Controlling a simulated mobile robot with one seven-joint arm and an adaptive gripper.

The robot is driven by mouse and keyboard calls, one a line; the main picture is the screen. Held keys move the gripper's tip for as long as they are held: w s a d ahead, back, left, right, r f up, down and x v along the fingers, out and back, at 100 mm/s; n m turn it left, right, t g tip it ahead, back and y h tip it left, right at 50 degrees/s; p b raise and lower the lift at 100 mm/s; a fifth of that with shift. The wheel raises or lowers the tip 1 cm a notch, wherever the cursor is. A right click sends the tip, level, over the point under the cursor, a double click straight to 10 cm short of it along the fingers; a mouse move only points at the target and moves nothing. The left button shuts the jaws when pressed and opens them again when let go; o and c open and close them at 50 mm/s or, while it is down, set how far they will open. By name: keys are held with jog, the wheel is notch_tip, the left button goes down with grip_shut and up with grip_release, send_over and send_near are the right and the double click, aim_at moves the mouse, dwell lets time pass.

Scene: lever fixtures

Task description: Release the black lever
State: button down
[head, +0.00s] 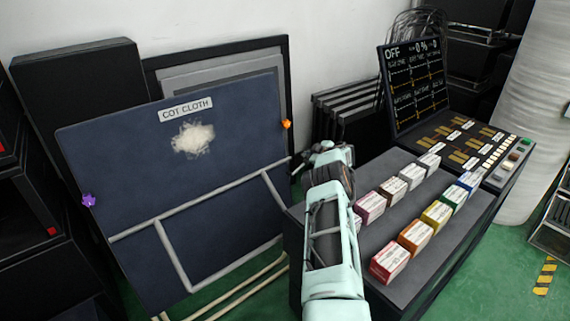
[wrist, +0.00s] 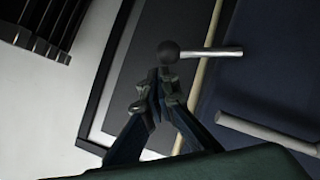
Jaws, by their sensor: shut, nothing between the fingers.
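A dark round knob (wrist: 168,53) on a short light-grey rod (wrist: 210,52) shows in the wrist view, just beyond my fingertips. It looks like the black lever, though I cannot tell for sure. My gripper (wrist: 158,80) is shut with nothing between its fingers. Its tips point at the knob and look very near it; I cannot tell whether they touch. In the head view my arm reaches forward to the right of the navy cot cloth panel (head: 110,160), and no black lever can be made out there.
The panel carries grey tubes, an orange knob (head: 286,124) and a purple knob (head: 88,200). Right of my arm, a dark table (head: 440,250) holds several coloured boxes. A control console (head: 415,85) reading OFF stands behind.

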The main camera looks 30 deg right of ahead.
jog(key=shift+s+d+f, duration=0.15)
jog(key=shift+d+f, duration=0.05)
jog(key=shift+f, duration=0.05)
dwell(0.3)
jog(key=shift+r, duration=0.1)
notch_tip(320, 180, up, 10)
jog(key=shift+a+r, duration=0.15)
dwell(0.3)
dwell(0.5)
